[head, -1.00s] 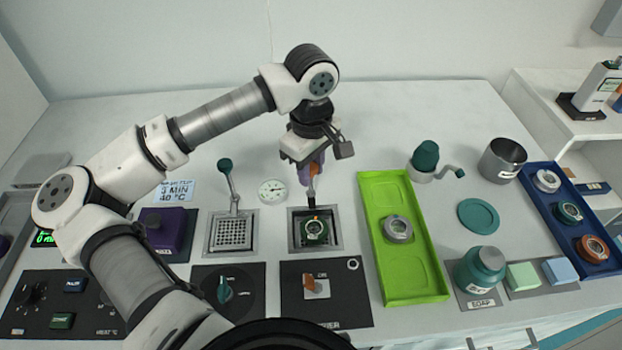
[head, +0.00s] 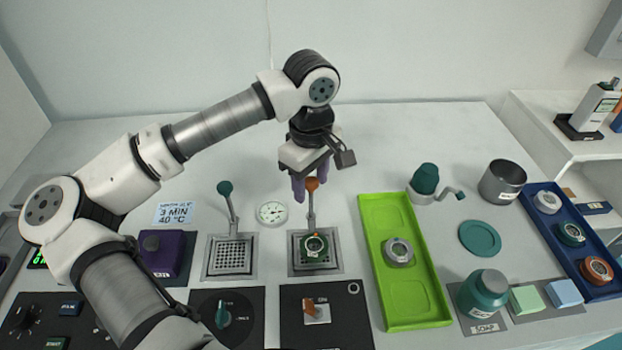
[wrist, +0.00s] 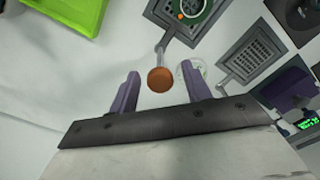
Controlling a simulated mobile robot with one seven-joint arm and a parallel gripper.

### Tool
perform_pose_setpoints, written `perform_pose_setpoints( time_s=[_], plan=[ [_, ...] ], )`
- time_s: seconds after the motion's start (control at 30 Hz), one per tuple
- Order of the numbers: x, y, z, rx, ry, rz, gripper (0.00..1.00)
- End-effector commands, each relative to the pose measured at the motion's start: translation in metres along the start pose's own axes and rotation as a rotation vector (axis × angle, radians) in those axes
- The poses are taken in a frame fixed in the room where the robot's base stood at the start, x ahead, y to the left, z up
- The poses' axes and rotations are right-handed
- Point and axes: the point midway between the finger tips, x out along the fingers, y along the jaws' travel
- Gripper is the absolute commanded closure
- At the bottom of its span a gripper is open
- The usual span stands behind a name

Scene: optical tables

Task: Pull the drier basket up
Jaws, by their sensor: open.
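The drier basket (head: 329,261) sits in a square metal frame on the table. A green-rimmed round part (head: 314,246) lies in it, and a thin stem rises from its back to an orange knob (head: 312,184). The basket looks near the level of its frame. My gripper (head: 309,187) is open above the stem, its purple fingers on either side of the knob. In the wrist view, the knob (wrist: 160,79) shows between the open fingertips (wrist: 161,72), with a gap on each side.
A similar basket with a teal knob (head: 225,188) stands to the left. A green tray (head: 403,291) lies close on the right. The drier switch panel (head: 326,322) is in front. A round dial (head: 271,213) lies behind, between the two baskets.

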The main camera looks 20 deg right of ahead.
Motion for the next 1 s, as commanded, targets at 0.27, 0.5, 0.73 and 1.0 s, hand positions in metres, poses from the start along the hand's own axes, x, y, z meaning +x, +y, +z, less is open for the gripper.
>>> perform_pose_setpoints(
  time_s=[0.27, 0.5, 0.73, 1.0],
  plan=[
    [-0.043, 0.001, -0.001, -0.002, 0.005, 0.003, 0.52],
    [-0.098, 0.001, -0.001, -0.001, 0.003, 0.003, 0.52],
    [-0.13, 0.001, -0.001, -0.001, 0.002, 0.001, 0.52],
    [-0.137, 0.001, 0.0, 0.0, -0.001, 0.001, 0.52]
  ],
)
